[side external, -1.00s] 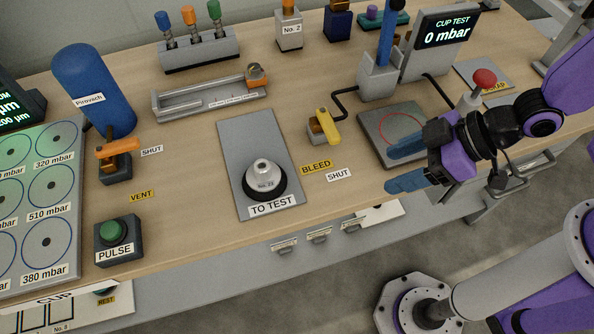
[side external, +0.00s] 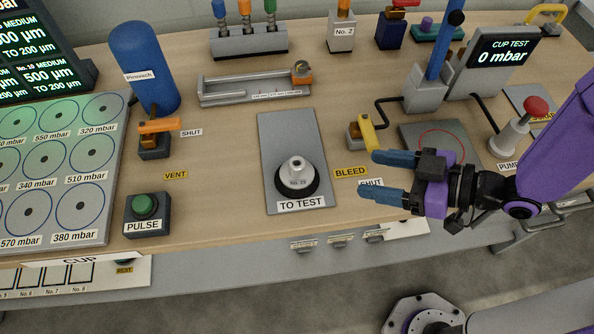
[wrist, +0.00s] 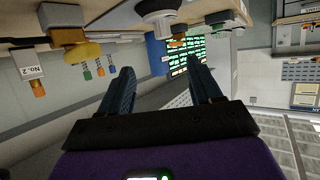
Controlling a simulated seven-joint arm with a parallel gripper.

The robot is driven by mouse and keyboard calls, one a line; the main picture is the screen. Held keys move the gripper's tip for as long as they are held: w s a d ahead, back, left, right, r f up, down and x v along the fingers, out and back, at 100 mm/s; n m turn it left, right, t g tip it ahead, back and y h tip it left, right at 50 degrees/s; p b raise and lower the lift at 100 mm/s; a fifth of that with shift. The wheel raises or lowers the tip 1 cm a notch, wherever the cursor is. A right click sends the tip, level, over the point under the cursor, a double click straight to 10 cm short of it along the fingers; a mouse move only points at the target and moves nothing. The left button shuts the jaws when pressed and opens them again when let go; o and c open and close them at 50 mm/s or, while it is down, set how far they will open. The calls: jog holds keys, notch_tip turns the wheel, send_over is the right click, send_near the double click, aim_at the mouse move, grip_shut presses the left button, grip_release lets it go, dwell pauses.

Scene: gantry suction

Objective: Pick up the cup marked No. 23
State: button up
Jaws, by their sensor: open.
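The cup marked No. 23 (side external: 297,176) is a pale grey suction cup with a black lip. It stands upright on the grey TO TEST plate (side external: 285,130), near the plate's front end. My gripper (side external: 384,176) is open and empty, to the right of the cup and apart from it, its blue fingers pointing left. In the wrist view the two blue fingers (wrist: 160,88) are spread with nothing between them. A pale round part with a dark disc (wrist: 158,14), which looks like the cup, shows at the top of that view.
The yellow BLEED lever (side external: 368,134) stands just behind my gripper. A green PULSE button (side external: 145,206), an orange-handled valve (side external: 155,135) and a blue cylinder (side external: 143,65) stand to the left. A rail fixture (side external: 255,88) lies behind the plate. Bare tabletop lies left of the plate.

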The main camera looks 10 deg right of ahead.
send_near(302, 165)
jog(key=x, duration=0.5)
jog(key=shift+w+d+f, duration=0.15)
jog(key=shift+w+f, duration=0.05)
jog(key=shift+x, duration=3)
jog(key=shift+s+r, duration=0.15)
jog(key=shift+r, duration=0.05)
jog(key=c, duration=1.1)
